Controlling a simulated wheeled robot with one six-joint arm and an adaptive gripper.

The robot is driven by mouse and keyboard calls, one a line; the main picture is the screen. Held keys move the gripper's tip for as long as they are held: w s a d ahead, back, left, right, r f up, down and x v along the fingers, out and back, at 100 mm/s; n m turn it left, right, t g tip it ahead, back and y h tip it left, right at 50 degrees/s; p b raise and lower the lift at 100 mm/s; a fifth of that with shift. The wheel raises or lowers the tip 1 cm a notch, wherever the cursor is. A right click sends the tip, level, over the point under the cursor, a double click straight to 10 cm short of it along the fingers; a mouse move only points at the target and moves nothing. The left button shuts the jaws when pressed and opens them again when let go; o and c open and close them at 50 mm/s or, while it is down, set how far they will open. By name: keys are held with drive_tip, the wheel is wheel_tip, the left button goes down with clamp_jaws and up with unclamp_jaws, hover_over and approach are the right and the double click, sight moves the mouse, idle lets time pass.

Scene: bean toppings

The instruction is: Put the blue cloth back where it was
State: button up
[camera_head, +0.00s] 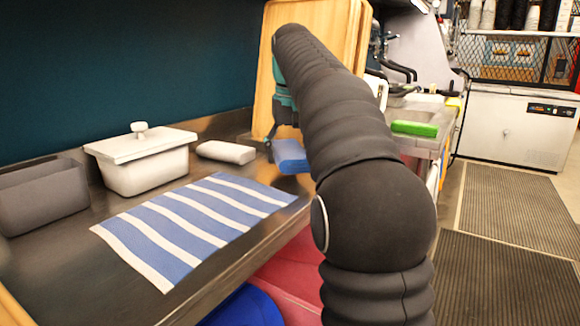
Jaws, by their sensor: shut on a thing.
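The blue cloth (290,155), a small folded block of fabric, is at the right end of the dark counter, just past the striped mat. My gripper (282,136) is above it, shut on it, with its fingertips partly hidden behind my black arm. The right part of the cloth is also hidden by the arm. I cannot tell whether the cloth touches the counter.
A blue-and-white striped mat (182,220) lies on the counter (85,275). Behind it stand a grey bin (40,200), a lidded white container (143,168) and a white rolled cloth (226,152). Wooden boards (262,105) lean behind. A green cloth (414,128) lies right.

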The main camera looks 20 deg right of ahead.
sight(290, 150)
drive_tip(key=shift+f, duration=1.5)
drive_tip(key=shift+f+b, duration=0.1)
drive_tip(key=shift+b, duration=0.25)
drive_tip(key=o, duration=1.5)
drive_tip(key=shift+c, duration=0.2)
drive_tip(key=r, duration=0.2)
drive_tip(key=r+p, duration=0.2)
drive_tip(key=r, duration=0.1)
drive_tip(key=shift+s+r, duration=0.35)
drive_tip(key=shift+s+a+r, duration=0.1)
drive_tip(key=shift+s+r, duration=0.1)
drive_tip(key=shift+r, duration=0.8)
